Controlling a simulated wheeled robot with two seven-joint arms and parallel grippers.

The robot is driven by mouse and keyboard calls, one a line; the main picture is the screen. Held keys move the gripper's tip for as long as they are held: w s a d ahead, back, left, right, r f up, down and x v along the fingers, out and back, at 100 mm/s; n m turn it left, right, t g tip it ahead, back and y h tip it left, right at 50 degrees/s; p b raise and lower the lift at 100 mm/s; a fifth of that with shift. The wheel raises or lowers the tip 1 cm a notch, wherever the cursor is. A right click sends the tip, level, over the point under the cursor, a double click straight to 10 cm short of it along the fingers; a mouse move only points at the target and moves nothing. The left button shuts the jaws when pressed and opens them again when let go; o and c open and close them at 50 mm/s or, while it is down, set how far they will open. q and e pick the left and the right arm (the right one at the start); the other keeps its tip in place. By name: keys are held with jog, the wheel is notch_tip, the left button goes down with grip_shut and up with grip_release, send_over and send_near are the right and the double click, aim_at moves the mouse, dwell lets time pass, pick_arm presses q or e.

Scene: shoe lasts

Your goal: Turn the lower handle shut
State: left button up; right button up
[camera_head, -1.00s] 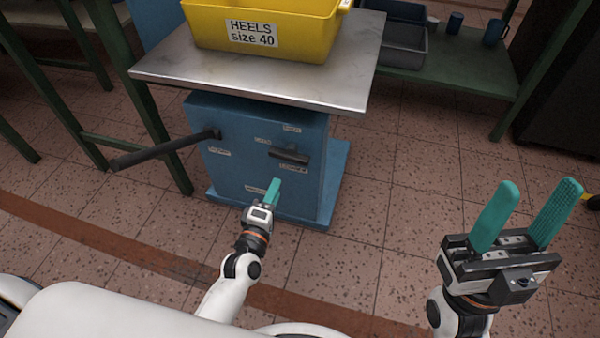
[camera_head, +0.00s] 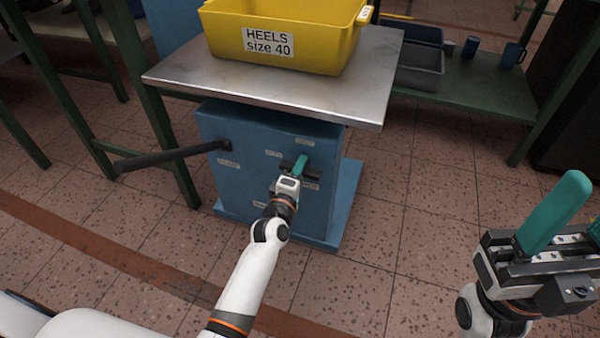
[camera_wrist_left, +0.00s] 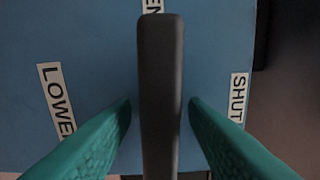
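The lower handle, a short dark bar, is on the front of the blue cabinet (camera_head: 222,180). In the left wrist view the dark handle (camera_wrist_left: 160,80) stands between the teal fingers, with a narrow gap on each side. My left gripper (camera_head: 300,165) is open around it and hides part of it in the head view. Labels near the handle read LOWER (camera_wrist_left: 56,98) at left, SHUT (camera_wrist_left: 237,97) at right, and one at the top ending in EN (camera_wrist_left: 152,5). My right gripper (camera_head: 572,225) is open and empty at the right edge, partly cut off.
A long dark lever (camera_head: 170,157) sticks out left from the cabinet. A metal tabletop (camera_head: 250,85) overhangs the cabinet, bearing a yellow bin (camera_head: 330,50) labelled HEELS size 40. A green shelf (camera_head: 480,90) with grey trays stands behind at right. The tiled floor at right is clear.

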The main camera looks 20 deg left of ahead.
pick_arm(q)
grip_shut()
